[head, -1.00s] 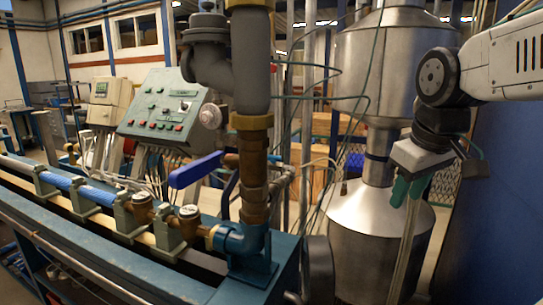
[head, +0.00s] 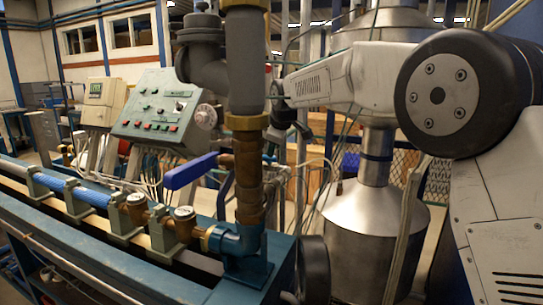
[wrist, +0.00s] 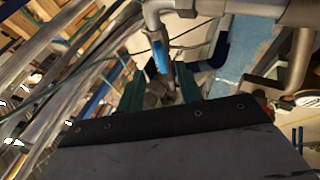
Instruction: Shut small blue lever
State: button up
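A small light-blue lever (wrist: 160,56) hangs from a grey metal pipe fitting in the wrist view. My gripper (wrist: 158,82) has two green fingers set apart, with the small lever ahead of the gap between them. The fingers look open and empty; whether they touch the lever cannot be told. In the head view the fingers and the small lever are hidden behind the upright pipe and my arm.
A larger dark-blue lever (head: 190,171) sticks out left of the upright brown pipe (head: 249,175). A control panel (head: 158,110) stands behind the bench. A silver tank (head: 370,240) and thin cables stand close to my arm on the right.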

aim_at(268, 158)
jog(key=x, duration=0.5)
grip_shut()
